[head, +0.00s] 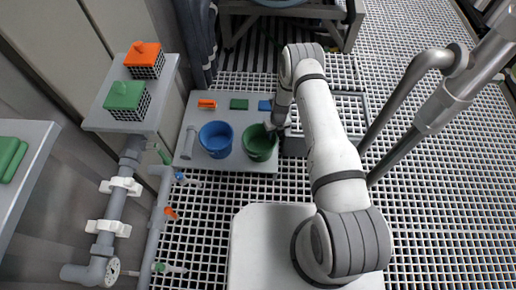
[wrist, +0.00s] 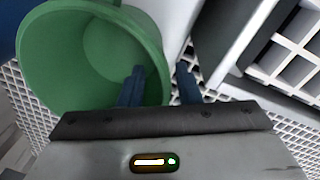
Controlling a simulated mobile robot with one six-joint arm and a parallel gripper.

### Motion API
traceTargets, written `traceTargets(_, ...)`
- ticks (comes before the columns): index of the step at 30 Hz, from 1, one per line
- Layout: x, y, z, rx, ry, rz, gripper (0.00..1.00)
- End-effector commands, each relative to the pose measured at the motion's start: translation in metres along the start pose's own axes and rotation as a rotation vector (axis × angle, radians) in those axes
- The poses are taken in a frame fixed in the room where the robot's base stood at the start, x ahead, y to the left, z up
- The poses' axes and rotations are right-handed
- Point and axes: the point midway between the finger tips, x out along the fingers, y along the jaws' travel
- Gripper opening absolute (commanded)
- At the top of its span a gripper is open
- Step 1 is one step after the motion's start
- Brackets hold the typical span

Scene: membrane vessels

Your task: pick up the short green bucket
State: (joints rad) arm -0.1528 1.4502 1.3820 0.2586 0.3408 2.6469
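The short green bucket (head: 258,145) stands upright on a grey platform, right of a blue bucket (head: 215,139). In the wrist view the green bucket (wrist: 40,62) fills the upper left and I look into its empty inside. My gripper (wrist: 161,80) is open at the bucket's right rim. One dark finger is inside the bucket and the other is outside, with the wall between them and a gap visible. In the head view my gripper (head: 271,129) is at the bucket's upper right edge, partly hidden by my arm.
The grey platform (head: 235,165) also holds an orange piece (head: 207,103), a green block (head: 239,104), a blue block (head: 265,105) and a grey cylinder (head: 189,142). Pipes with valves (head: 115,205) run at left.

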Motion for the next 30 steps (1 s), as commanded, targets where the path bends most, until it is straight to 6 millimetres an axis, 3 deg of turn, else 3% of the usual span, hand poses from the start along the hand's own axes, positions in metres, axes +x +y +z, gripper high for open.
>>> traceTargets(1, 0.013, 0.0, -0.002, 0.0, 0.002, 0.001, 0.3)
traceTargets(4, 0.026, 0.0, -0.001, -0.001, 0.001, -0.001, 0.3)
traceTargets(12, 0.029, 0.0, -0.001, -0.001, 0.001, -0.001, 0.3)
traceTargets(23, 0.029, -0.001, -0.001, 0.0, 0.001, -0.001, 0.01)
traceTargets(30, 0.029, -0.001, -0.001, 0.0, 0.001, -0.001, 0.0)
